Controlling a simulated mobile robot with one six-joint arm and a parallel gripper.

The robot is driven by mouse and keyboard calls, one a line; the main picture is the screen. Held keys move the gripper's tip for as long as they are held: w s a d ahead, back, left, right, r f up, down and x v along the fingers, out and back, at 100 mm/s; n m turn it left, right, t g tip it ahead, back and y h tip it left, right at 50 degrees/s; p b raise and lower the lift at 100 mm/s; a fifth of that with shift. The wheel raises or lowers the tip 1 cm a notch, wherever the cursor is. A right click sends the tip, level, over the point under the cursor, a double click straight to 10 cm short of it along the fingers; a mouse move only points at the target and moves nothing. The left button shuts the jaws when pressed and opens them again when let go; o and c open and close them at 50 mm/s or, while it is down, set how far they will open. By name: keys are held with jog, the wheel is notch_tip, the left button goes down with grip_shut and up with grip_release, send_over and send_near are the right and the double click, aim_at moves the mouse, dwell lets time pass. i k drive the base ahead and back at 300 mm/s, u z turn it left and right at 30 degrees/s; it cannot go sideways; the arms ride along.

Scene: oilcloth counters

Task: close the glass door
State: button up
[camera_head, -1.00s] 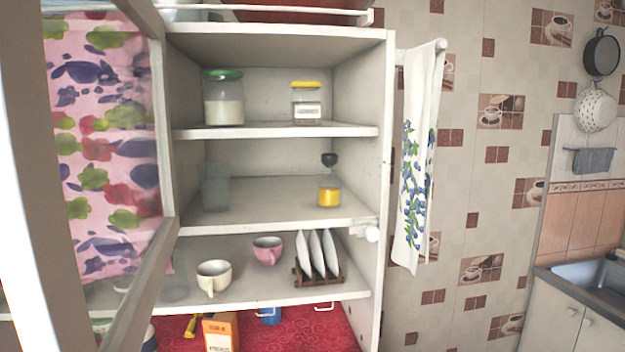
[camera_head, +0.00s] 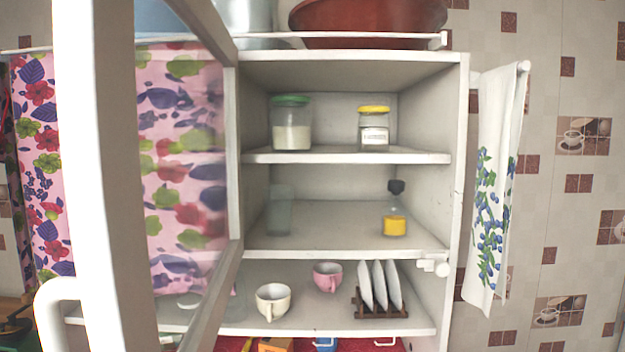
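The glass door (camera_head: 103,180) stands wide open on the left of the cabinet (camera_head: 350,56), swung out toward me. Its white frame is close to the camera, and a floral curtain shows through its glass. A white handle (camera_head: 50,312) sits on the door's near edge at lower left. The cabinet front is uncovered, with its shelves exposed. A white latch knob (camera_head: 436,266) is on the right side post. My gripper is not in view.
Shelves hold a green-lidded jar (camera_head: 291,124), a yellow-lidded jar (camera_head: 373,128), a cream cup (camera_head: 272,301), a pink cup (camera_head: 327,276) and a plate rack (camera_head: 378,304). A towel (camera_head: 492,190) hangs at right. A red basin (camera_head: 367,16) is on top.

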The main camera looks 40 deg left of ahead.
aim_at(94, 44)
jog(key=z, duration=0.05)
jog(key=k, duration=1.55)
jog(key=u, duration=1.3)
jog(key=i, duration=1)
